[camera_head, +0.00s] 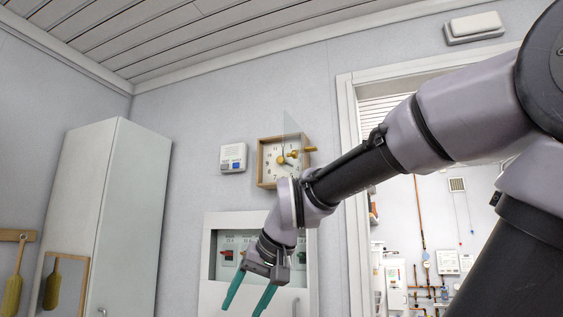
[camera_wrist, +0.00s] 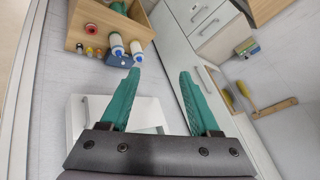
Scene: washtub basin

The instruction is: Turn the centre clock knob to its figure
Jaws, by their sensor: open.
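The clock (camera_head: 266,171) hangs on the back wall in the head view, with a square wooden frame and a pale face. A yellow knob (camera_head: 281,161) sits near the middle of its face, with a dark hand by it. More yellow parts show at its right edge. My arm passes in front of its lower right side. The figures are too small to read surely. My gripper (camera_head: 245,302) is below and left of the clock, pointing down, its green fingers apart and empty. In the wrist view my gripper (camera_wrist: 160,75) is also open, and the clock is not seen there.
A white panel box (camera_head: 211,262) with red and dark switches is behind my gripper. A small white device (camera_head: 233,158) is left of the clock. A tall white cabinet (camera_head: 120,215) stands left. The wrist view shows a wooden shelf (camera_wrist: 97,18) with bottles.

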